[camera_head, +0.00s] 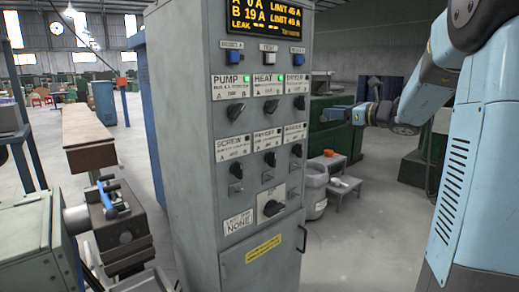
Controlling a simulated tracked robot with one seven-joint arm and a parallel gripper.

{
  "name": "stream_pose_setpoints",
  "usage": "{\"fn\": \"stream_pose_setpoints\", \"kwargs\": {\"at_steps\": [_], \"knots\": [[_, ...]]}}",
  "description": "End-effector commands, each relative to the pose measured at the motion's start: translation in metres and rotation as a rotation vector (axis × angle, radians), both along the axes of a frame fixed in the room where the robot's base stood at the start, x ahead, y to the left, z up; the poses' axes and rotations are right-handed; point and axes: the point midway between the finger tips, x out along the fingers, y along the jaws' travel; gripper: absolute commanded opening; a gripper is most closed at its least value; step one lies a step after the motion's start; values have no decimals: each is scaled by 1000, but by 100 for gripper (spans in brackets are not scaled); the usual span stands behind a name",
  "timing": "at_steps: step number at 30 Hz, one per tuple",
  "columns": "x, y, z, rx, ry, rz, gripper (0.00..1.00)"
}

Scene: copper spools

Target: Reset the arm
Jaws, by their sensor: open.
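My light-blue arm (470,150) rises at the right edge, bends at the top and comes back down to its wrist right of the cabinet. My gripper (326,115) is at the end of the wrist, pointing left. It is small and dark in this view, open, with nothing seen between its jaws. It appears apart from the grey control cabinet (225,200), to the right of its front panel.
Green machinery (335,135), a grey step stool (345,187) and a pale container (314,190) stand behind. A machine with a blue handle (106,195) stands left. Floor shows at lower right.

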Motion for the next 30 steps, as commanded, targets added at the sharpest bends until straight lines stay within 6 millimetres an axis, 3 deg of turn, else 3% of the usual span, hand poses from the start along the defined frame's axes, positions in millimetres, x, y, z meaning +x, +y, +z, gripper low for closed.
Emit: {"fn": "stream_pose_setpoints", "kwargs": {"at_steps": [6, 9, 14, 21, 30], "knots": [[-71, 72, -16, -400, -57, 214, 42], [-107, 96, -29, -601, -100, 326, 42], [-166, 119, -51, -917, -189, 511, 42], [-247, 124, -83, -1381, -357, 799, 42], [-323, 94, -110, -1922, -594, 1165, 42]]}}
